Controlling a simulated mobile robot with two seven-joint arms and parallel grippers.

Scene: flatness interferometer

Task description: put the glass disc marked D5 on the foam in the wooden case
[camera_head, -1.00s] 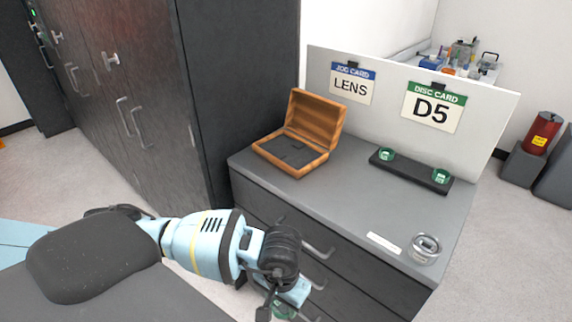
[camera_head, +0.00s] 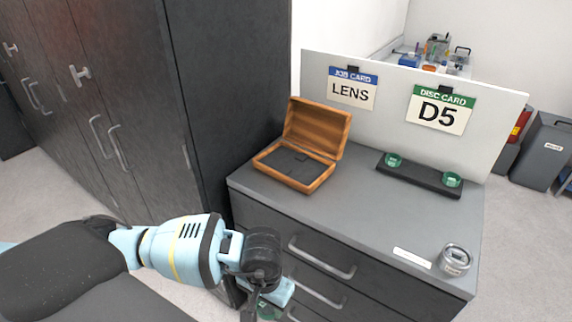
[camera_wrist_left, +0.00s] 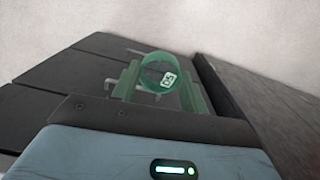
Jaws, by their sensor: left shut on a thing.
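My left gripper (camera_head: 268,298) is in front of the drawer cabinet, below its top, and is shut on a green-tinted glass disc (camera_wrist_left: 157,74). In the left wrist view the disc sits between the fingertips with a small white label that appears to read D5. In the head view only a bit of the disc (camera_head: 268,311) shows low beside the gripper. The wooden case (camera_head: 283,178) stands open at the back left of the cabinet top, lid up. Its dark grey foam (camera_head: 297,163) shows no disc on it. My right gripper is out of view.
A black rack (camera_head: 420,175) holds two green glass discs at the back right. A silver ring-shaped item (camera_head: 455,260) stands at the front right beside a white label strip (camera_head: 412,258). The middle of the cabinet top (camera_head: 350,210) is clear.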

